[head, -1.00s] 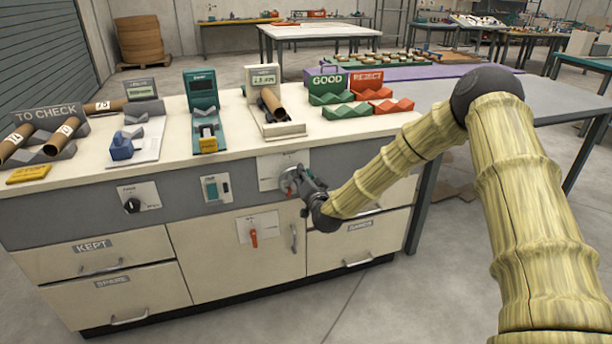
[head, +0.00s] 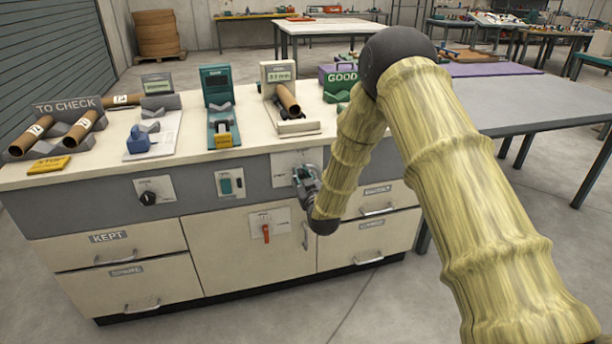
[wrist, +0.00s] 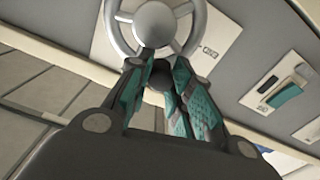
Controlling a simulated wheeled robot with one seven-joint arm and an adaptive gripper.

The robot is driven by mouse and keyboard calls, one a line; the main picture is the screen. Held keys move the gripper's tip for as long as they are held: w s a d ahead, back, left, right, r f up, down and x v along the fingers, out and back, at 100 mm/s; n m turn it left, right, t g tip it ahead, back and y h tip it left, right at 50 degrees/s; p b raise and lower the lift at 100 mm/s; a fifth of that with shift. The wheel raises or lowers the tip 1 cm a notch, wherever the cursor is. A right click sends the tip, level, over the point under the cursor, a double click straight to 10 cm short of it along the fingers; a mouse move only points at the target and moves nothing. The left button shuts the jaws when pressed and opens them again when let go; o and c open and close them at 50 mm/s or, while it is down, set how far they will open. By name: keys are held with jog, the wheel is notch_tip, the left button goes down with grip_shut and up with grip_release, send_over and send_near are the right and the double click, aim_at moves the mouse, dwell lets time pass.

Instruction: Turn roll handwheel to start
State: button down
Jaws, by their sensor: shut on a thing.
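The roll handwheel (wrist: 188,10) is a grey spoked wheel with a round hub, on a white plate (wrist: 215,38) on the bench front. In the wrist view it is at the top, and my gripper (wrist: 158,62) is shut on its near part, with the teal-padded fingers converging there. The fingers hide part of the rim and spokes. In the head view my gripper (head: 303,180) is at the plate on the right half of the grey panel, and it hides most of the handwheel.
A black knob (head: 149,198) and a green switch (head: 231,184) are on the panel to the left. A red lever (head: 266,233) and a door handle (head: 305,236) are below. Tubes and gauges stand on the bench top (head: 190,158). Floor in front is clear.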

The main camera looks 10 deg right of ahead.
aim_at(294, 185)
jog(key=f+n+b, duration=0.1)
jog(key=n, duration=0.3)
jog(key=a+f+n+b, duration=0.1)
jog(key=f+n, duration=0.1)
jog(key=n, duration=0.2)
jog(key=a+f+n+b, duration=0.1)
jog(key=f+n+b, duration=0.1)
jog(key=n, duration=0.1)
jog(key=shift+s+a+n, duration=0.1)
jog(key=shift+a+n, duration=0.05)
jog(key=shift+n, duration=0.25)
jog(key=n, duration=0.1)
jog(key=f+n+b, duration=0.1)
jog(key=shift+n, duration=0.4)
jog(key=shift+d+f+n+b, duration=0.55)
jog(key=shift+d+n+b, duration=0.3)
jog(key=shift+n, duration=1.6)
jog(key=shift+d+f+n+b, duration=0.5)
jog(key=shift+d+n+b, duration=0.3)
jog(key=shift+n, duration=1.6)
jog(key=shift+d+f+n+b, duration=0.55)
jog(key=shift+d+n+b, duration=0.3)
jog(key=shift+n, duration=1.6)
